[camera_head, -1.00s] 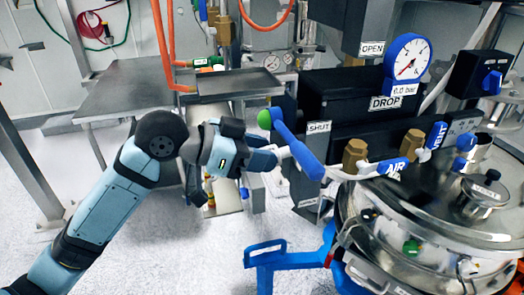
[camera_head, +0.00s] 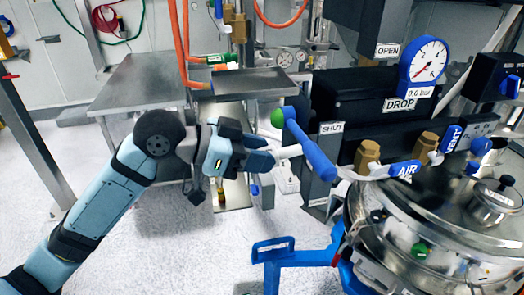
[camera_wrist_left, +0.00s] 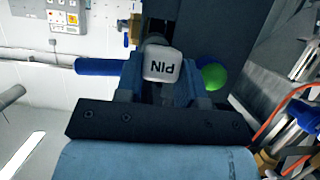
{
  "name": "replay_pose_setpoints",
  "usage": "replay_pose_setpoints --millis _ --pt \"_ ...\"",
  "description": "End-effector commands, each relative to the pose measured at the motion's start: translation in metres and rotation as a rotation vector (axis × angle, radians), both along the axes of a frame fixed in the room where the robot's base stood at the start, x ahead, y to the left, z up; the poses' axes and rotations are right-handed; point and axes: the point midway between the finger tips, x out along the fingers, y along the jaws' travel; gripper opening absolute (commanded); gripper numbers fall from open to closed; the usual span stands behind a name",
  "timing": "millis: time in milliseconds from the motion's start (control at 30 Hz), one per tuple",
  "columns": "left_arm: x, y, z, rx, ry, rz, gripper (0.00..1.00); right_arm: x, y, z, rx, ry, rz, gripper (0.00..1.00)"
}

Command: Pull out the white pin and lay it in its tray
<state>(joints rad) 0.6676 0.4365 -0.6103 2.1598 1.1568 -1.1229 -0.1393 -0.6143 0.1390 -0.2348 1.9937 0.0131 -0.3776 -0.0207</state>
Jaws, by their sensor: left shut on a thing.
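My left gripper (camera_head: 271,156) is shut on the white pin (camera_head: 289,152), beside the blue lever (camera_head: 312,150) with the green ball end (camera_head: 278,117). The pin's white shaft points right, toward the lever. The lever hides where the shaft ends, so I cannot tell whether it is clear of its hole. In the left wrist view the pin's pale square head, marked PIN (camera_wrist_left: 161,66), sits between the fingers. My right gripper is not in view. A flat metal tray (camera_head: 254,84) stands behind the gripper; I cannot tell whether it is the pin's tray.
The steel vessel (camera_head: 460,225) with AIR and VENT valves fills the right. A black housing (camera_head: 350,100) stands behind the lever, with the pressure gauge (camera_head: 424,66) above. A blue frame (camera_head: 295,258) stands low in front. A steel table (camera_head: 140,82) at the back left looks bare.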

Motion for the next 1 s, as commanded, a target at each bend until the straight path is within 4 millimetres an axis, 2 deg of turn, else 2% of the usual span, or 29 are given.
replay_pose_setpoints --millis 400,1000 --pt "0.0 0.002 0.0 -0.001 -0.001 0.001 0.1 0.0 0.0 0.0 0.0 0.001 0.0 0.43" --pt "-0.005 0.016 0.0 0.0 0.0 0.001 0.1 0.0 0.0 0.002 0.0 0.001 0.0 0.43"
